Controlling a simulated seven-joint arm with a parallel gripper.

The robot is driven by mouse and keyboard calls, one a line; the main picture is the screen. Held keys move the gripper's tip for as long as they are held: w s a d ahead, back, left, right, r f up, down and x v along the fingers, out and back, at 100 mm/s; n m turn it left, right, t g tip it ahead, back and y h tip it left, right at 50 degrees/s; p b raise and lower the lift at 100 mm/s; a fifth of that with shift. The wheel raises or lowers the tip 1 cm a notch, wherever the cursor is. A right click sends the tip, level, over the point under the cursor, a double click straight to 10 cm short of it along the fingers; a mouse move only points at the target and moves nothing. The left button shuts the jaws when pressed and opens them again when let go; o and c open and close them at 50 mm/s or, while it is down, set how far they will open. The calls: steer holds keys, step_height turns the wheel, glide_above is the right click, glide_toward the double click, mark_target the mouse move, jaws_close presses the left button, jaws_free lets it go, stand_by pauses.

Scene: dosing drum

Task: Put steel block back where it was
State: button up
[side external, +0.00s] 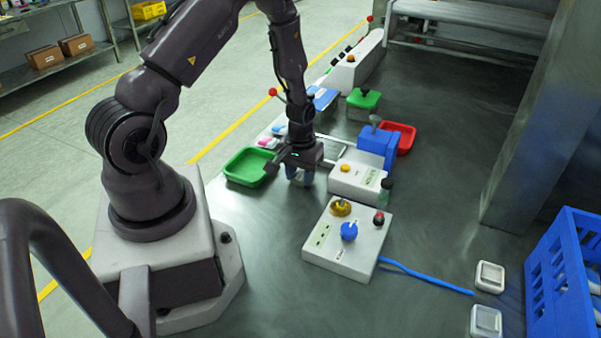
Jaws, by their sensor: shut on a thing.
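My gripper (300,174) points down low over the table, between the green tray and the white box with a yellow button. It is shut on a small grey thing that looks like the steel block, mostly hidden by the fingers. I cannot tell whether the block touches the table.
A green tray (250,167) lies left of my gripper. A white box with a yellow button (357,181) is close on its right, with a blue block (377,146) and red tray (404,136) behind. A white control box (345,252) with a blue knob stands in front.

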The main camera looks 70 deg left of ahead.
steer(key=o, duration=1.1)
steer(key=shift+o, duration=0.2)
step_height(320, 180, up, 12)
step_height(320, 180, up, 9)
steer(key=m+t, duration=0.1)
steer(key=m, duration=0.1)
glide_above(301, 176)
steer(key=d, duration=0.5)
steer(key=s+d+r+m+t, duration=0.4)
steer(key=s+d+r+m, duration=0.3)
steer(key=s+d+r, duration=0.3)
steer(key=shift+s+d+r+t, duration=0.15)
steer(key=shift+d+r+t, duration=0.15)
steer(key=shift+d+r, duration=1.35)
steer(key=shift+a+r, duration=0.3)
steer(key=shift+a, duration=0.05)
